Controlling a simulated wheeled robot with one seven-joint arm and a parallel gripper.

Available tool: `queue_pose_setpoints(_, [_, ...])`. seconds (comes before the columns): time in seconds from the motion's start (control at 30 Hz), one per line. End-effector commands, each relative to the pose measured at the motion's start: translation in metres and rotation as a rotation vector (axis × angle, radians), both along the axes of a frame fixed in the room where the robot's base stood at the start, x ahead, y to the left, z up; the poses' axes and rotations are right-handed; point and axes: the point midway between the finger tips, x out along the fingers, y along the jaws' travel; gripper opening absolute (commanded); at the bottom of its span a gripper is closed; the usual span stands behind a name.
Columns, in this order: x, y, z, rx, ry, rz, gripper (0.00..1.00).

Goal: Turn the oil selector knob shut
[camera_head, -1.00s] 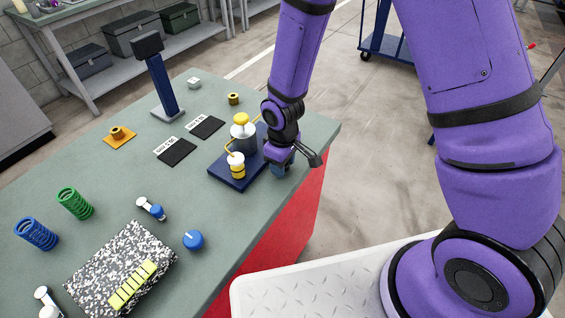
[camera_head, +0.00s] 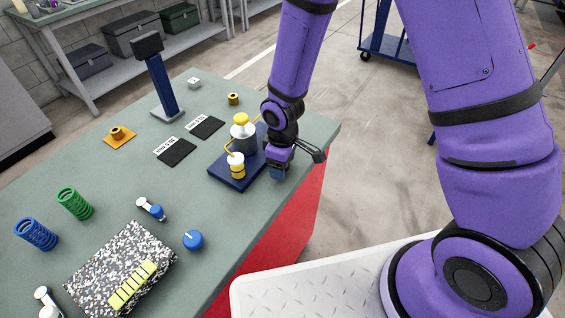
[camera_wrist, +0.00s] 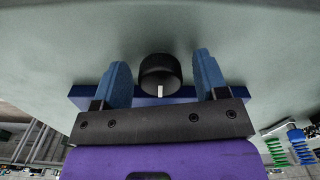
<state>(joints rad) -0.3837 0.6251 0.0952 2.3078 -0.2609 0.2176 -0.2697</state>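A black round knob (camera_wrist: 160,70) with a white pointer mark shows in the wrist view, in front of a blue base (camera_wrist: 150,98). My gripper (camera_wrist: 159,62) is open, with one blue finger on each side of the knob and a visible gap on both sides. The white mark points toward the palm side of the picture. In the head view my gripper (camera_head: 280,170) is low beside the blue-based oil fixture (camera_head: 228,181), at its right side. The knob is hidden there behind my gripper. The fixture carries a grey cylinder with a yellow top and a small yellow-banded cup.
A separate blue knob (camera_head: 193,240) lies on the green table (camera_head: 110,195). Springs, a speckled block (camera_head: 120,265), two black labelled pads (camera_head: 205,127) and a dark blue post (camera_head: 163,85) stand farther left. The table's right edge is close to my gripper.

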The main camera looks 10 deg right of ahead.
Motion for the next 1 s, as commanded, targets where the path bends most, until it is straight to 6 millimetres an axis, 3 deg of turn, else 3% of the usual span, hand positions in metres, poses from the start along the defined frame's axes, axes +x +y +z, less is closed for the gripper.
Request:
queue_pose_setpoints(0.27, [0.000,0.000,0.000,0.000,0.000,0.000,0.67])
queue_pose_setpoints(0.43, [0.001,0.000,0.011,0.001,-0.002,-0.002,0.67])
queue_pose_setpoints(1.0, [0.001,0.000,0.096,0.001,-0.003,-0.001,0.67])
